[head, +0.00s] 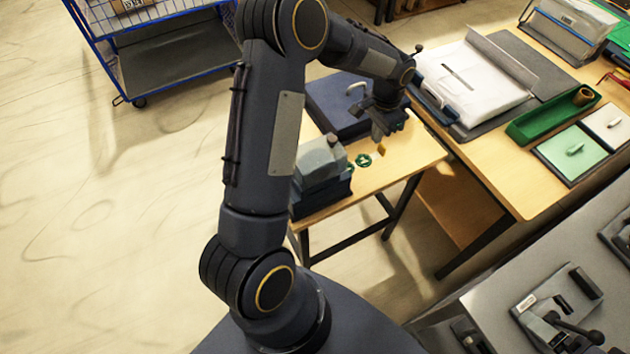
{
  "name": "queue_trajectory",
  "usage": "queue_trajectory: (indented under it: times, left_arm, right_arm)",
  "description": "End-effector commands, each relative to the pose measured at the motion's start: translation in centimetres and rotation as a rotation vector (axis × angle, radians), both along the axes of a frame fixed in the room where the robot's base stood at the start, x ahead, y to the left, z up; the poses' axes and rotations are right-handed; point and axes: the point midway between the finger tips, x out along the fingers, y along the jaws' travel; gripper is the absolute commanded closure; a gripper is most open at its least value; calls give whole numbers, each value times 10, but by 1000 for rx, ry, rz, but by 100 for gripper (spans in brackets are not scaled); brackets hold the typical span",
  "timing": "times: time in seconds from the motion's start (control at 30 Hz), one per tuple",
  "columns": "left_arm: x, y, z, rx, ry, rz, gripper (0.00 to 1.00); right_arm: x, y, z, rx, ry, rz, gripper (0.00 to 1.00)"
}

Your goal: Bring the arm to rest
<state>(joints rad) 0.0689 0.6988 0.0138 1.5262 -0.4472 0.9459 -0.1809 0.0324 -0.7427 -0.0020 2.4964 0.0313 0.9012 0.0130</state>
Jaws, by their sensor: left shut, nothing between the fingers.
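My left arm comes up from the bottom, bends at the top and reaches right. Its gripper (381,147) is shut and empty, pointing down above the small wooden table (400,160). It hangs in front of a dark flat case (335,100) and just above a small green ring-shaped item (364,160). I cannot tell any contact with them. My right gripper is out of view.
A grey boxy device (320,160) stands on the small table, close to my arm. A larger wooden bench at right holds a white package (470,80) and a green tray (550,115). A blue-framed cart (170,70) stands at upper left. Floor at left is clear.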

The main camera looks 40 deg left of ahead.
Motion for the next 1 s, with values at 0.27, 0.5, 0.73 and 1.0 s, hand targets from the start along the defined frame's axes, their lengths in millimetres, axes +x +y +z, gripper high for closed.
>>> queue_trajectory:
  times: [0.27, 0.5, 0.73, 1.0]
  left_arm:
    - [0, 0, 0, 0, 0, 0, 100]
    - [0, 0, 0, 0, -1, 0, 100]
    - [-15, 4, 33, -24, -38, 45, 100]
    - [-108, 6, 130, -149, -170, 227, 100]
  right_arm:
    - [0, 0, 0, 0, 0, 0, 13]
    - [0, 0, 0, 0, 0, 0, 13]
    - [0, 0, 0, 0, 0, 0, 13]
    - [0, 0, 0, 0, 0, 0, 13]
